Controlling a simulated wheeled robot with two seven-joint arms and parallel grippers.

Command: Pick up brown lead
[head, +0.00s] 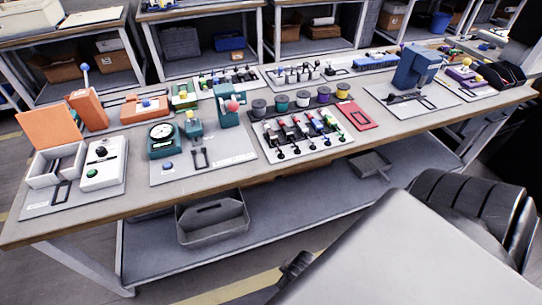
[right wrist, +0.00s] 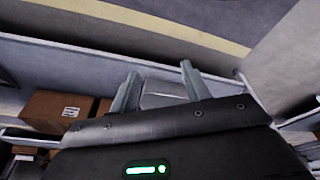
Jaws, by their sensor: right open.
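A tray of leads (head: 341,146) lies on the middle of the workbench in the head view. Several short leads with coloured and dark parts stand in rows on it, with red, green and blue showing. They are too small for me to tell which is the brown lead. My right gripper (right wrist: 158,82) shows in the right wrist view with its two grey fingers apart and nothing between them. Below it are a shelf and floor, with no lead in that view. My left gripper is not in view.
Several spools (head: 281,103) stand behind the leads, and a red plate (head: 357,115) lies to their right. A teal press (head: 228,104) stands to the left and a blue machine (head: 416,66) to the right. A grey bin (head: 212,220) sits on the lower shelf.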

